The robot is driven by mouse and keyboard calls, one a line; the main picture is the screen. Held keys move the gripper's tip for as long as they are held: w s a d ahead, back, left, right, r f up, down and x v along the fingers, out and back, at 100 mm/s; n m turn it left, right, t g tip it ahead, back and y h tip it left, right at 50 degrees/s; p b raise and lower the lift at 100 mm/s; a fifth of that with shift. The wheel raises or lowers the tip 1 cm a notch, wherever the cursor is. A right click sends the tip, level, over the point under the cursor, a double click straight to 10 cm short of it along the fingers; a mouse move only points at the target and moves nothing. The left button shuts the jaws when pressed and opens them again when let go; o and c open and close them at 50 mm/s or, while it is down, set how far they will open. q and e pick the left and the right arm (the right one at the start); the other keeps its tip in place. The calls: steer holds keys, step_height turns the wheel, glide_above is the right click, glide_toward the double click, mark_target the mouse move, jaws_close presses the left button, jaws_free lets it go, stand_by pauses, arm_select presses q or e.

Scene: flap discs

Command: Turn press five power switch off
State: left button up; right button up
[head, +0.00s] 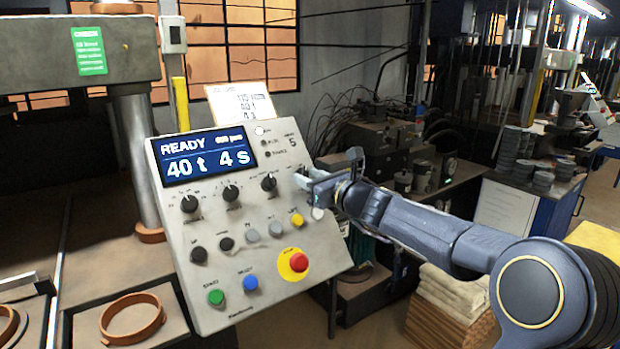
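The control panel (215,290) of press 5 is a tilted grey box with a number 5 near its top right corner. Its lit blue display (203,157) reads READY, 40 t and 4 s. My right gripper (318,183) is at the panel's right edge, level with the row of black knobs, and covers part of that edge. I cannot make out a power switch; it may be hidden behind the gripper. Whether the fingers are open, shut or touching anything is unclear. My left gripper is out of view.
The panel carries black selector knobs (190,204), a yellow button (297,220), a green button (216,297), a blue button (250,282) and a red emergency stop (299,262) on yellow. A brown ring (132,318) lies at lower left. Stacked boards (450,305) stand below my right arm.

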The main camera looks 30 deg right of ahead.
steer(key=c, duration=0.5)
steer(key=shift+c, duration=0.2)
steer(key=n+y+p, duration=0.2)
steer(key=n+g+y, duration=0.1)
steer(key=n, duration=0.1)
steer(key=shift+w+d+r+p, duration=0.15)
steer(key=shift+d+p, duration=0.1)
steer(key=shift+p, duration=0.15)
steer(key=n+g+y+p, duration=0.1)
steer(key=n, duration=0.1)
steer(key=n+g+y+p, duration=0.1)
steer(key=n, duration=0.1)
steer(key=shift+d+r+n+p, duration=0.15)
steer(key=shift+d+n+p, duration=0.05)
steer(key=shift+n+p, duration=0.2)
steer(key=n+g+p, duration=0.1)
steer(key=n, duration=0.1)
steer(key=n+g+y+p, duration=0.1)
steer(key=n+p, duration=0.1)
steer(key=shift+w+d+r+g+y, duration=0.15)
steer(key=shift+g+y, duration=0.15)
steer(key=shift+w+n+g+y+p, duration=0.1)
steer(key=shift+n+g+y+p, duration=0.2)
steer(key=shift+n+g+p, duration=0.75)
steer(key=shift+n, duration=0.25)
